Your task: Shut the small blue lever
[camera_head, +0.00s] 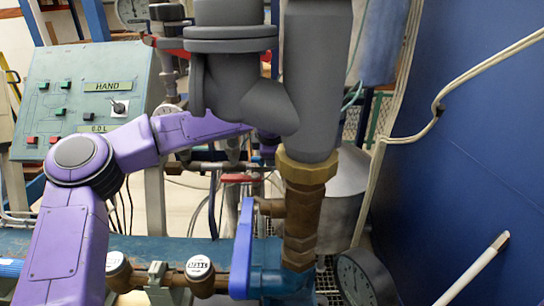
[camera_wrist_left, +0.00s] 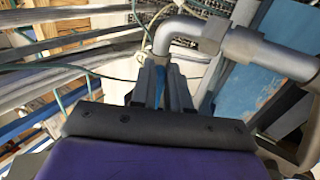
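A blue lever (camera_head: 243,248) hangs roughly upright beside a brass valve (camera_head: 300,215) in the front middle of the head view. I cannot tell whether it is the small one. My purple left arm reaches in from the left and passes behind the thick grey pipes, which hide most of its gripper. In the left wrist view the left gripper (camera_wrist_left: 164,72) has its two dark fingers close together. A narrow blue strip (camera_wrist_left: 159,88) shows between them, just below a grey pipe elbow (camera_wrist_left: 178,35). I cannot tell whether the fingers touch this strip. My right gripper is out of view.
Thick grey pipes (camera_head: 318,75) stand in front of the left forearm. A control panel (camera_head: 80,95) is at the left and a blue wall (camera_head: 480,150) at the right. A red handle (camera_head: 240,177) lies behind the blue lever. A round gauge (camera_head: 362,280) sits at the bottom right.

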